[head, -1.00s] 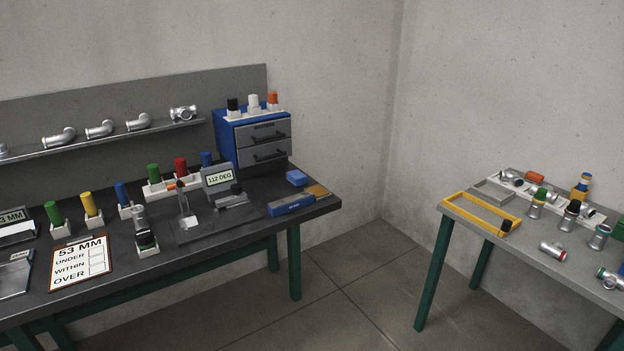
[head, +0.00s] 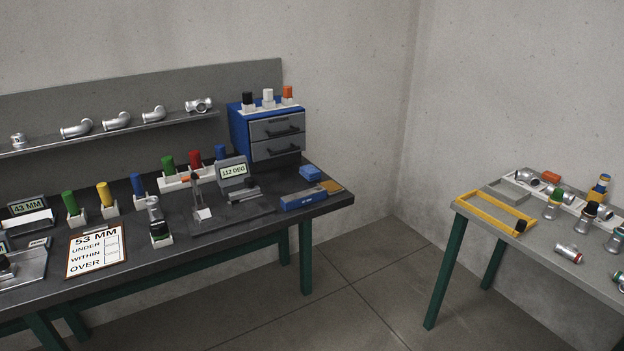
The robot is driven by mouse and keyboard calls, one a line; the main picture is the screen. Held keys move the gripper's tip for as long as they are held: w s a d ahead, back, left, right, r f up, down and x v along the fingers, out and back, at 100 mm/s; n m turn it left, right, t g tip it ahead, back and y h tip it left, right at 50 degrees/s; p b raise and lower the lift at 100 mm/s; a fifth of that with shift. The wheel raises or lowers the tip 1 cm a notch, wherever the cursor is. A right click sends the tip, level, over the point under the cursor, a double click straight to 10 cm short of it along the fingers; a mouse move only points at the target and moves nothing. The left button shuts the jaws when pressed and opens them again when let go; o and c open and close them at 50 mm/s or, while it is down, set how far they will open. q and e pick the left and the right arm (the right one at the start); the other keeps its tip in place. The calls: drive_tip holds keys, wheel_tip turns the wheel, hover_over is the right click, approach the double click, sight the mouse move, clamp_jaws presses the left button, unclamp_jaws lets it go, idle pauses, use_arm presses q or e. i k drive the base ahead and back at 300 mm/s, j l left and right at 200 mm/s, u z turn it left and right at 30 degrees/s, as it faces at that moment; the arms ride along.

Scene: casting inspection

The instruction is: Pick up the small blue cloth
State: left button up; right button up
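A small blue folded block (head: 310,173), which looks like the blue cloth, lies near the right end of the dark workbench (head: 262,225), in front of the blue drawer cabinet. A longer blue box (head: 303,200) with a grey top lies just in front of it, near the bench's front edge. The two look slightly apart. Neither of my grippers shows in the head view.
A gauge stand with a "112 DEG" display (head: 233,172) stands left of the cloth. The blue drawer cabinet (head: 238,132) is behind it. A tan pad (head: 330,186) lies to its right. A second table (head: 480,235) with pipe fittings stands at right, with clear floor between.

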sight(311, 173)
drive_tip(key=i+l+u, duration=0.15)
drive_tip(key=u, duration=0.65)
drive_tip(key=i+l+u, duration=0.2)
drive_tip(key=l, duration=0.15)
drive_tip(key=l+u, duration=0.2)
drive_tip(key=l, duration=0.2)
drive_tip(key=l+u, duration=0.2)
drive_tip(key=l, duration=0.2)
drive_tip(key=i+l, duration=0.1)
drive_tip(key=l, duration=0.35)
drive_tip(key=i+l, duration=0.1)
drive_tip(key=l, duration=0.35)
drive_tip(key=j+u, duration=0.05)
